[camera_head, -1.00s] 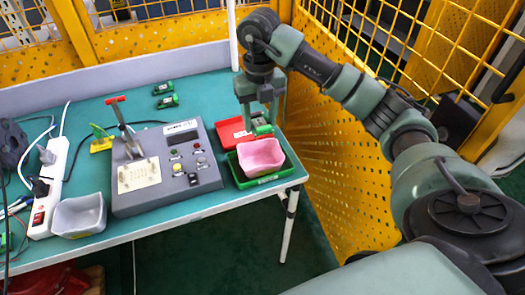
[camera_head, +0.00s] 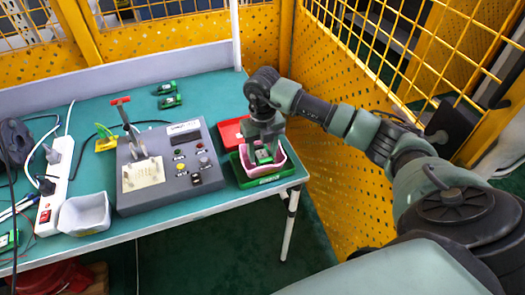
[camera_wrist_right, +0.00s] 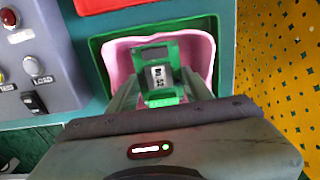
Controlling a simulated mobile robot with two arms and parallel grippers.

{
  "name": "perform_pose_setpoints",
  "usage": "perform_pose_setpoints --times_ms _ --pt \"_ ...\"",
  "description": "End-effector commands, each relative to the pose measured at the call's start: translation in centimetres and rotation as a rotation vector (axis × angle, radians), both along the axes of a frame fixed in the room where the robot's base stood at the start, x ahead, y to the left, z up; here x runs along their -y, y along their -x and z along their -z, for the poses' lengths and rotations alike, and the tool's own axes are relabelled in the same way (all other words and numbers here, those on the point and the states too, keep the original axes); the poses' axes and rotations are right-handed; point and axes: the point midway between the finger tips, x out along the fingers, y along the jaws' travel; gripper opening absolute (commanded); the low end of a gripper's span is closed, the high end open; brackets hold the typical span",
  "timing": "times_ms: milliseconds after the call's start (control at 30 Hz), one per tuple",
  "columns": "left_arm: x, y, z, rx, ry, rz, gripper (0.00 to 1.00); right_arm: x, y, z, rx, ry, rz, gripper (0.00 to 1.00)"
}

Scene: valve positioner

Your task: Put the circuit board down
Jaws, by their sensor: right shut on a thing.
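The circuit board (camera_wrist_right: 158,62) is green with a dark and white label block, held between the fingers of my right gripper (camera_wrist_right: 160,90). In the head view the board (camera_head: 263,156) shows at the tips of my right gripper (camera_head: 264,150). It is over or inside the mouth of the pink bin (camera_head: 281,157); I cannot tell how deep. The pink bin (camera_wrist_right: 118,55) also shows around the board in the right wrist view. My left gripper is not in view.
The pink bin stands in a green tray (camera_head: 240,176), with a red tray (camera_head: 229,133) behind. A grey test box (camera_head: 203,180) with a lever is to the left. More green boards (camera_head: 169,102) lie at the back. A white bin (camera_head: 84,214) and power strip (camera_head: 55,185) are further left.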

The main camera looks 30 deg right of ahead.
Motion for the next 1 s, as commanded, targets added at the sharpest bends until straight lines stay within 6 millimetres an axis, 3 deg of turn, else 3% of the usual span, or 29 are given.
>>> perform_pose_setpoints --times_ms 533,567,633,1000 --pt "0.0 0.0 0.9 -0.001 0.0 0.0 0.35 0.0 0.0 1.2 0.0 0.0 0.0 0.1" --pt "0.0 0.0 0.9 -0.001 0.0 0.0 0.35 0.0 0.0 1.2 0.0 0.0 0.0 0.53" --pt "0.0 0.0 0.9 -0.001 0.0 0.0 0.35 0.0 0.0 1.2 0.0 0.0 0.0 0.72" --pt "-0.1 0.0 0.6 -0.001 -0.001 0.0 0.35 0.0 0.0 0.7 0.0 0.0 0.0 0.72"
